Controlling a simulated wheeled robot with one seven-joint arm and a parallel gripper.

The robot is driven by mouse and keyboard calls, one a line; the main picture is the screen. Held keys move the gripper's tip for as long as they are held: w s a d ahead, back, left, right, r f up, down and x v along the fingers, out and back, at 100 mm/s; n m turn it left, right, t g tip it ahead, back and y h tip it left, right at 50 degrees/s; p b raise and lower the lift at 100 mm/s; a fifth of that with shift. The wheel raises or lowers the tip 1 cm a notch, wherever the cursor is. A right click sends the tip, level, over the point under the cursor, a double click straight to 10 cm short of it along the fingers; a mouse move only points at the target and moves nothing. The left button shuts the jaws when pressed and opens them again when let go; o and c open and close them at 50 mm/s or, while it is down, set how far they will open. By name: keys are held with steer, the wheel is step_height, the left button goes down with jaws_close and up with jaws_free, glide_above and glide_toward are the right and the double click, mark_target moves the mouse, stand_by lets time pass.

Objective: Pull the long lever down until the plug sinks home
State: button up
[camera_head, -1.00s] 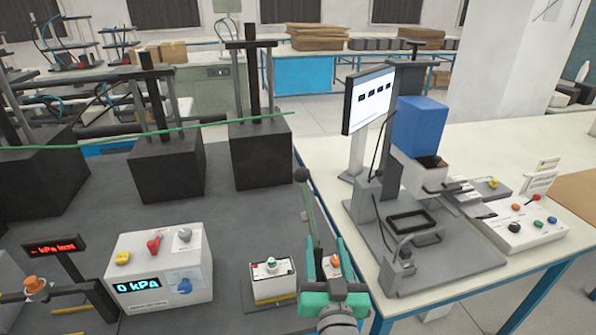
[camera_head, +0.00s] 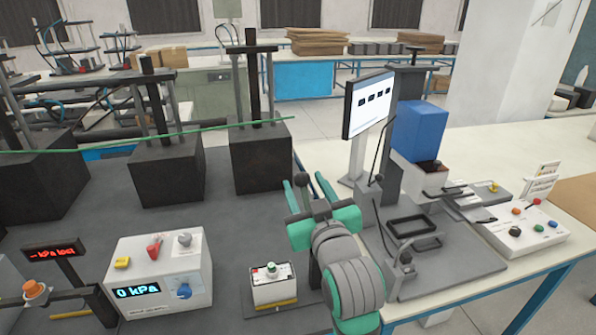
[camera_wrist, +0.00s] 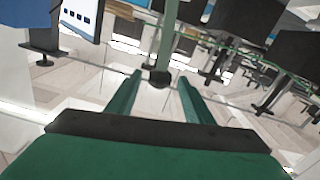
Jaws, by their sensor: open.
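The long lever's dark round knob (camera_head: 302,179) shows between the fingers of my gripper (camera_head: 304,182) in the head view. In the wrist view the green lever shaft (camera_wrist: 167,40) runs from the top edge to the dark knob (camera_wrist: 159,78). The knob appears between the two green fingertips of my gripper (camera_wrist: 160,80), with a gap on both sides. My gripper is open and does not grip it. My arm hides most of the shaft and the lever's base in the head view. I cannot make out the plug.
A white box with a green button (camera_head: 272,284) stands left of my arm. A white kPa panel (camera_head: 160,275) is further left. Black blocks (camera_head: 260,155) stand behind. A grey fixture (camera_head: 450,262) with a monitor (camera_head: 368,103) stands close on the right.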

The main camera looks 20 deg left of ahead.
steer(key=x, duration=0.7)
steer(key=shift+c, duration=0.4)
jaws_close()
steer(key=shift+s+a, duration=0.1)
